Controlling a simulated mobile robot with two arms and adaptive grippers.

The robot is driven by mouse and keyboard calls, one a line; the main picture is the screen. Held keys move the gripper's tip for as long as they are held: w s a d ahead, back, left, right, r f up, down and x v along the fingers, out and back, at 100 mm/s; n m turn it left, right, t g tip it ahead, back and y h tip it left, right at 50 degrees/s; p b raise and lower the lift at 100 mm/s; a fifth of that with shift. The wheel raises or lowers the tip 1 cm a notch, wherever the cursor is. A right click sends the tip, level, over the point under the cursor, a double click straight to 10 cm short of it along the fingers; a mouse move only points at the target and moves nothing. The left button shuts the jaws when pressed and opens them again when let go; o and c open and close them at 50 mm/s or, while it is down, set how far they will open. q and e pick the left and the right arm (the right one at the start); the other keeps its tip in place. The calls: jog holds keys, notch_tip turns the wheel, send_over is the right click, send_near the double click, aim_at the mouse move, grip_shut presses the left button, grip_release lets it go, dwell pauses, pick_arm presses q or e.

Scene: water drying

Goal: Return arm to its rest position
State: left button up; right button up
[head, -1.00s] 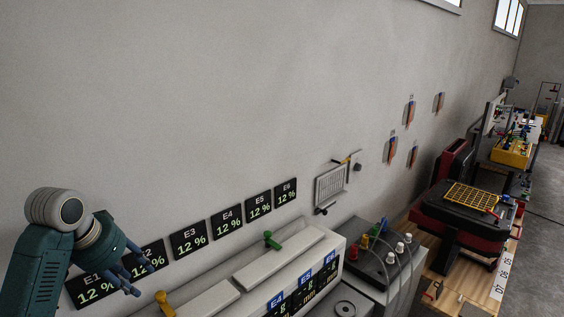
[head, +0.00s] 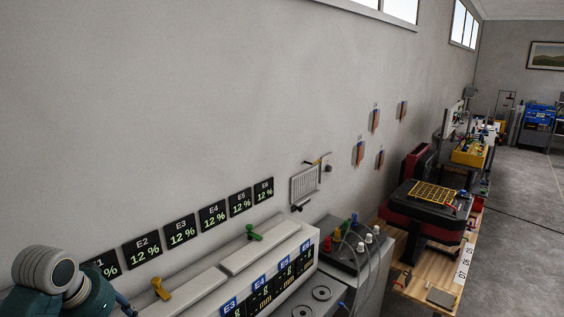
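My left arm shows at the bottom left of the head view, a grey and teal wrist. Only a bit of my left gripper (head: 125,304) shows at the bottom edge. Its fingertips are mostly cut off by the frame, so its opening is hidden. It is in front of a row of black wall displays (head: 181,231) marked E1 to E6, most reading 12 %. My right gripper is not in view.
A long white machine (head: 266,249) with a yellow knob (head: 161,289) and a green knob (head: 254,232) runs along the wall. A grey box with coloured caps (head: 345,242) stands beside it. A red and black machine (head: 412,212) sits on a wooden bench. Open floor (head: 525,225) lies right.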

pick_arm(q)
jog(key=s+d+f, duration=1)
jog(key=s+f, duration=0.4)
jog(key=f, duration=0.1)
jog(key=s+d+f, duration=0.1)
jog(key=s+d, duration=0.5)
jog(key=s, duration=0.6)
jog(key=s+f+g+b, duration=0.25)
jog(key=f+b, duration=0.65)
jog(key=f, duration=2.7)
jog(key=s+a+f+b, duration=0.3)
jog(key=s+f+b, duration=0.2)
jog(key=s+f, duration=1.2)
notch_tip(320, 180, down, 4)
jog(key=shift+s+f+g+b, duration=0.15)
jog(key=shift+f+g+b, duration=0.05)
jog(key=shift+g+b, duration=0.15)
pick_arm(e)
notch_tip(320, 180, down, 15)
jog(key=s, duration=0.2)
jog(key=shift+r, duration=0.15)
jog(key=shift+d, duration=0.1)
